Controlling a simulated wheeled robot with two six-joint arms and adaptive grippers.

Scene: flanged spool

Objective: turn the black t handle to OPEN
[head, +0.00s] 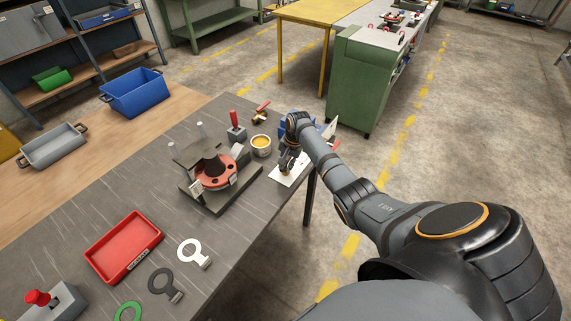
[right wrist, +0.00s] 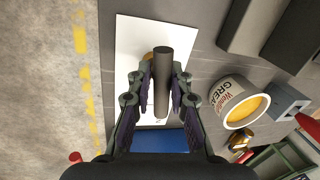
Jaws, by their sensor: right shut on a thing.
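The black T handle shows in the right wrist view as a dark round bar (right wrist: 162,85) lying between the fingers, over a white plate (right wrist: 135,42). My right gripper (head: 287,168) is low over that plate at the table's right edge in the head view. In the right wrist view the right gripper (right wrist: 162,92) is shut on the bar, with a finger on each side. A small yellow patch shows beside the bar's far end. The handle's stem and any OPEN marking are hidden or too small to read. My left gripper is not in view.
A yellow-topped grease tin (head: 261,146) stands left of the gripper. A fixture with a red flanged spool (head: 215,176) stands farther left. A red tray (head: 124,247), a white ring tag (head: 194,253) and a red-button box (head: 46,302) are nearer. Floor lies beyond the table's right edge.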

